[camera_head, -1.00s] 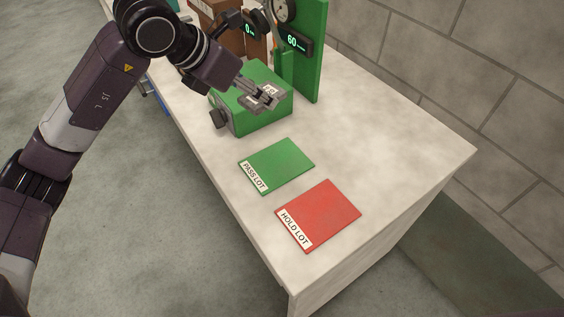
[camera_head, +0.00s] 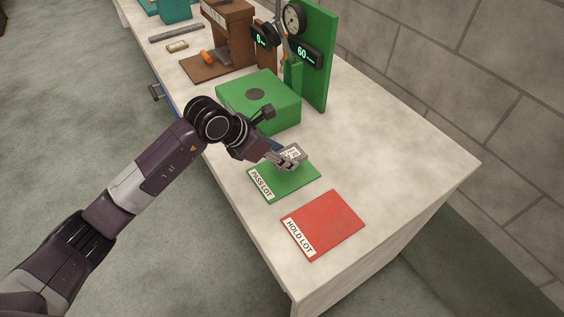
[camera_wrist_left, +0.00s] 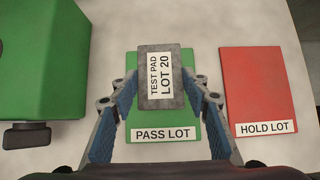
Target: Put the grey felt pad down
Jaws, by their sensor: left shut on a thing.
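The grey felt pad (camera_wrist_left: 182,85) carries a white label reading TEST PAD LOT 20. My left gripper (camera_head: 288,160) is shut on it, with one finger at each side in the left wrist view (camera_wrist_left: 161,92). The pad also shows in the head view (camera_head: 297,150), partly hidden by the gripper. It is over the green PASS LOT mat (camera_head: 291,188). I cannot tell whether the pad touches the mat. The red HOLD LOT mat (camera_head: 335,222) is bare and lies to the right in the left wrist view (camera_wrist_left: 262,85). My right gripper is not in view.
A green box (camera_head: 285,99) with a dark disc on top stands behind the mats. A green upright panel (camera_head: 316,60) with a dial and display stands beyond it. A brown stand (camera_head: 233,40) is farther back. The table (camera_head: 400,165) right of the mats is clear.

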